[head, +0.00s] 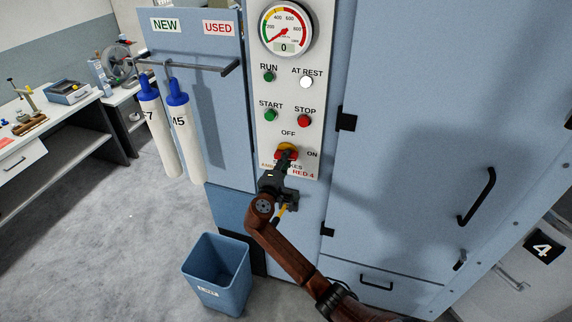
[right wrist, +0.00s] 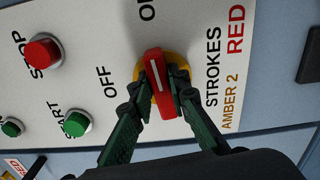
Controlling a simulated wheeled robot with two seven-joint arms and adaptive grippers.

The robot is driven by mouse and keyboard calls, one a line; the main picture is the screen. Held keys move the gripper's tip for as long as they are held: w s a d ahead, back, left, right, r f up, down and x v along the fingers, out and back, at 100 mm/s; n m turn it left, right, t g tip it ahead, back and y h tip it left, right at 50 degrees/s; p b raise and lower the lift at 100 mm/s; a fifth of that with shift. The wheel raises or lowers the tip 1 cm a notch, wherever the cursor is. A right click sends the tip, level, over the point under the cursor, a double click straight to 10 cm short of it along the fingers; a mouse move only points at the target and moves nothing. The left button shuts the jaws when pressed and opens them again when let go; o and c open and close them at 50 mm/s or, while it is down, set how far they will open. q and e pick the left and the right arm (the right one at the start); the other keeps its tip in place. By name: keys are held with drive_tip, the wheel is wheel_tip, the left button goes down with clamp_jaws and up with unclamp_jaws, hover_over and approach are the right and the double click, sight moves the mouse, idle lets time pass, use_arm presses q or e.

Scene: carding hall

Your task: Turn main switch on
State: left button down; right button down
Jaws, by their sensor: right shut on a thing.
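The main switch (head: 287,154) is a red handle on a yellow disc, low on the white control panel (head: 275,90). OFF is printed above it and ON to its right. In the right wrist view the red handle (right wrist: 159,80) has a white line. It lies nearly level across the panel, its white-lined end pointing roughly towards ON, tilted slightly to the OFF side. My right gripper (right wrist: 165,88) has its green fingers on both sides of the handle, shut on it. In the head view the gripper (head: 284,163) partly hides the switch. My left gripper is not in view.
Above the switch are the START button (head: 270,115), the red STOP button (head: 304,121), the RUN lamp (head: 269,77), the white AT REST lamp (head: 306,82) and a gauge (head: 286,28) at 0. A blue bin (head: 217,275) stands below. A cabinet door handle (head: 477,197) is right.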

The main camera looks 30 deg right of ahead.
drive_tip(key=shift+f+m+b, duration=0.2)
drive_tip(key=shift+m+b, duration=0.5)
drive_tip(key=shift+m, duration=0.1)
drive_tip(key=c, duration=1.8)
unclamp_jaws()
drive_tip(key=shift+c, duration=0.2)
drive_tip(key=v, duration=1.2)
